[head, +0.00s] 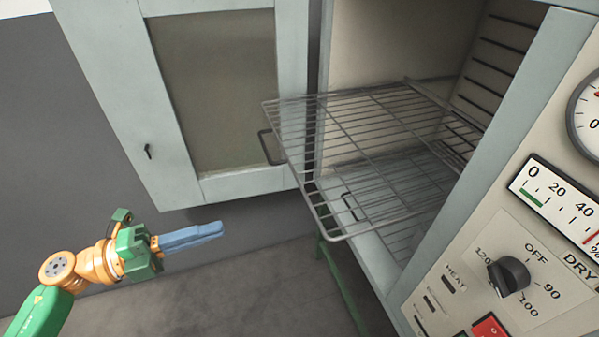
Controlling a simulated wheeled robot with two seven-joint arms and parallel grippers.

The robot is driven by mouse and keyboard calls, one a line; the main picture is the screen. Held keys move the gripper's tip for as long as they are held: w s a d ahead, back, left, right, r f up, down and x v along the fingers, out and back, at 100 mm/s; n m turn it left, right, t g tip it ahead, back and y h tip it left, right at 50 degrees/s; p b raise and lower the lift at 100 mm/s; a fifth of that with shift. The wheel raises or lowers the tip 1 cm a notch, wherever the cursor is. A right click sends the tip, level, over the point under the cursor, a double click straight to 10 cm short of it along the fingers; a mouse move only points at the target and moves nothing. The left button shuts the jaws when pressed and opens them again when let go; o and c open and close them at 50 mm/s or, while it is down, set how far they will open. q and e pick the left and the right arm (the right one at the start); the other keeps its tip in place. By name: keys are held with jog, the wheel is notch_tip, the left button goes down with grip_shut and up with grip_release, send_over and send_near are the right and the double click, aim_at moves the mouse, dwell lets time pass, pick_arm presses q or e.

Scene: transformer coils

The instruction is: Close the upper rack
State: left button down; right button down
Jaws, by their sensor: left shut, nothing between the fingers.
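The upper rack (352,130), a wire shelf, is pulled out of the oven cabinet and its front end sticks out past the opening toward the open door. Its back part lies inside the cabinet. A lower rack (400,190) shows beneath it, partly seen through the wires. My left gripper (222,229) is shut and empty, with blue fingers pointing right. It is to the left of the rack's front edge and apart from it, below the door. My right gripper is not in view.
The oven door (180,110) with a window stands open at the left. A control panel (545,255) with dials, a knob (509,276) and a red switch (490,328) is at the right. Open floor (260,290) lies below the door.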

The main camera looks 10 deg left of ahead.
pick_arm(q)
jog(key=m+p, duration=0.1)
jog(key=p, duration=0.1)
send_near(311, 210)
jog(key=shift+g, duration=0.3)
jog(key=p+x, duration=0.3)
jog(key=x, duration=0.4)
jog(key=shift+w+a, duration=0.15)
jog(key=shift+a, duration=0.05)
jog(key=shift+w, duration=0.1)
